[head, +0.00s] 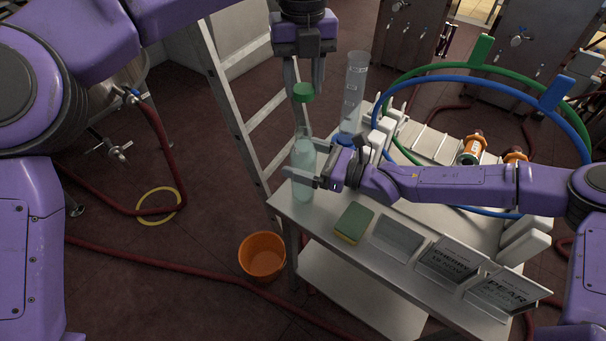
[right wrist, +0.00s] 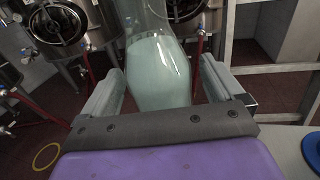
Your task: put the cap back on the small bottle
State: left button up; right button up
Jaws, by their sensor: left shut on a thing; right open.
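The small bottle (head: 304,157) is clear, holds pale green liquid and stands upright at the table's left corner. I cannot tell whether the cap touches the bottle's mouth. My right gripper (head: 305,178) is open, with its fingers on either side of the bottle's lower body. In the right wrist view the bottle (right wrist: 158,70) stands between the open fingers (right wrist: 160,88); its top is out of frame.
A tall measuring cylinder (head: 353,95) stands just behind the bottle. A green-yellow sponge (head: 354,222) and sign cards (head: 450,261) lie along the table's front. Blue (head: 400,92) and green (head: 415,72) hoops rise at the back. An orange bucket (head: 262,255) is on the floor.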

jog(key=shift+x, duration=0.75)
pick_arm(q)
jog(key=shift+d, duration=0.1)
jog(key=shift+f, duration=0.1)
pick_arm(e)
jog(key=c, duration=1.5)
pick_arm(q)
jog(key=shift+w+f, duration=0.2)
jog(key=shift+f, duration=2.2)
jog(key=shift+f, duration=0.9)
jog(key=shift+f, duration=0.5)
